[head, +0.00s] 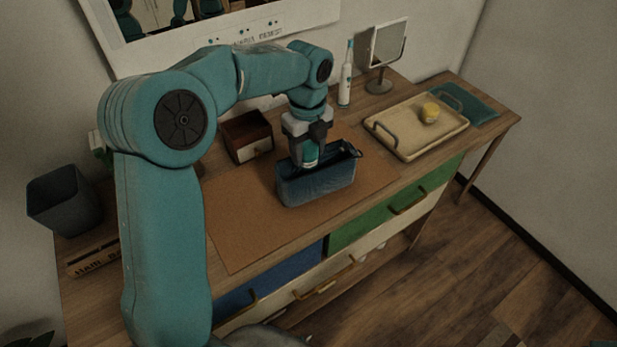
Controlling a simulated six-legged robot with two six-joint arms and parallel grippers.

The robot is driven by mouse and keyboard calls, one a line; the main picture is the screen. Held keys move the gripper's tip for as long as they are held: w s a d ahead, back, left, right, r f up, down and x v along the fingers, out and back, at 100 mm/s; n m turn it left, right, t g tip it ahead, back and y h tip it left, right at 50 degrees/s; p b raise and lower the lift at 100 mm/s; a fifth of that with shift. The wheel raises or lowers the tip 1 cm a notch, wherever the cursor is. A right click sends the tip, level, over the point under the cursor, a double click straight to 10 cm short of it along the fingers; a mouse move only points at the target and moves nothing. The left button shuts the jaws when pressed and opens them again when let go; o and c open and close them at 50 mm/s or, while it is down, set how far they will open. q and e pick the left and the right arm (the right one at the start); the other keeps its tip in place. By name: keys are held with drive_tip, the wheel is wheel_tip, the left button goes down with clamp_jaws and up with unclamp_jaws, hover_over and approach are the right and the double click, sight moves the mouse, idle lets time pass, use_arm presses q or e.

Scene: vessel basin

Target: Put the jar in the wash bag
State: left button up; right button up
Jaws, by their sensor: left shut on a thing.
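The wash bag (316,188) is a dark blue, open-topped bag standing on the brown mat. My left gripper (310,158) points down over the left part of the bag's opening. It is shut on the jar (310,153), a small teal and white thing held upright between the fingers. The jar's lower end is at or just inside the bag's opening; the rim hides how deep it reaches. My right gripper is not in view.
A wooden box (247,136) stands close behind and left of the bag. A cream tray (416,126) with a yellow thing (430,112) lies to the right. The brown mat (245,220) is bare left of the bag.

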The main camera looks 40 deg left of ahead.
use_arm(q)
wheel_tip(320, 180, down, 10)
drive_tip(key=shift+s+r, duration=0.1)
drive_tip(key=shift+r, duration=0.15)
drive_tip(key=shift+f, duration=0.2)
drive_tip(key=o, duration=1.1)
drive_tip(key=shift+r, duration=0.1)
wheel_tip(320, 180, up, 12)
drive_tip(key=shift+r, duration=0.2)
drive_tip(key=shift+s+d+f, duration=0.1)
